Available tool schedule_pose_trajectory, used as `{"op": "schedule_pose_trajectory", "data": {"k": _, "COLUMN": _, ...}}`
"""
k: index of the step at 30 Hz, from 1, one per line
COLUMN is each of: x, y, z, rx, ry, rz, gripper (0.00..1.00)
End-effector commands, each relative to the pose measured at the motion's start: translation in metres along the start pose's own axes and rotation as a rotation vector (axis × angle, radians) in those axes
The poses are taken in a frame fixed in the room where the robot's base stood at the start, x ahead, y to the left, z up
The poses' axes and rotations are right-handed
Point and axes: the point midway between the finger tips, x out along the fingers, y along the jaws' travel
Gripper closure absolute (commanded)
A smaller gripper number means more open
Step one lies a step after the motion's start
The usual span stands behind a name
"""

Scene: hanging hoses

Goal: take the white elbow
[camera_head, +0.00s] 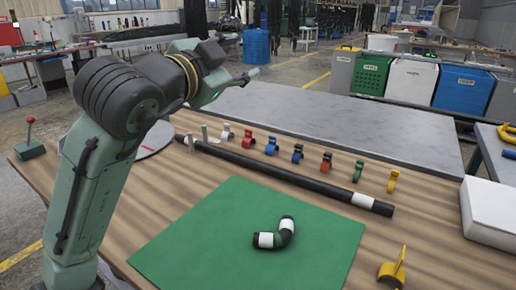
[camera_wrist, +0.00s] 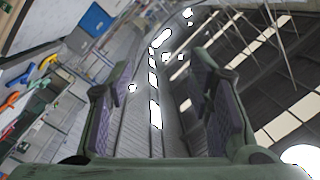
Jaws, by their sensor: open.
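The white elbow (camera_head: 287,228), a short bent piece with white bands and black parts, lies on the green mat (camera_head: 200,245) in the head view. My gripper (camera_head: 252,74) is raised at the upper middle of the head view, well above and away from the elbow. In the wrist view my gripper (camera_wrist: 162,85) shows its two fingers wide apart with nothing between them. The wrist camera looks toward the hall and roof, and the elbow is not in that view.
A long black tube (camera_head: 290,177) with a white band lies behind the mat. Several coloured clips stand behind it, including a green one (camera_head: 358,171). A yellow bracket (camera_head: 392,272) stands at the front right, a white box (camera_head: 490,210) at the right edge. The mat around the elbow is clear.

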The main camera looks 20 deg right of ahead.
Motion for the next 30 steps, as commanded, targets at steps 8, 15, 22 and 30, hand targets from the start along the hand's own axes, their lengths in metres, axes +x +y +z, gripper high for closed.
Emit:
{"op": "schedule_pose_trajectory", "data": {"k": 8, "x": 0.004, "y": 0.183, "z": 0.062, "rx": 0.257, "ry": -0.546, "rz": 0.891, "gripper": 0.53}}
{"op": "schedule_pose_trajectory", "data": {"k": 15, "x": -0.055, "y": 0.211, "z": 0.089, "rx": 0.367, "ry": -0.807, "rz": 1.295, "gripper": 0.53}}
{"op": "schedule_pose_trajectory", "data": {"k": 22, "x": -0.068, "y": 0.227, "z": 0.109, "rx": 0.378, "ry": -0.85, "rz": 1.364, "gripper": 0.53}}
{"op": "schedule_pose_trajectory", "data": {"k": 30, "x": -0.068, "y": 0.25, "z": 0.132, "rx": 0.378, "ry": -0.845, "rz": 1.361, "gripper": 0.53}}
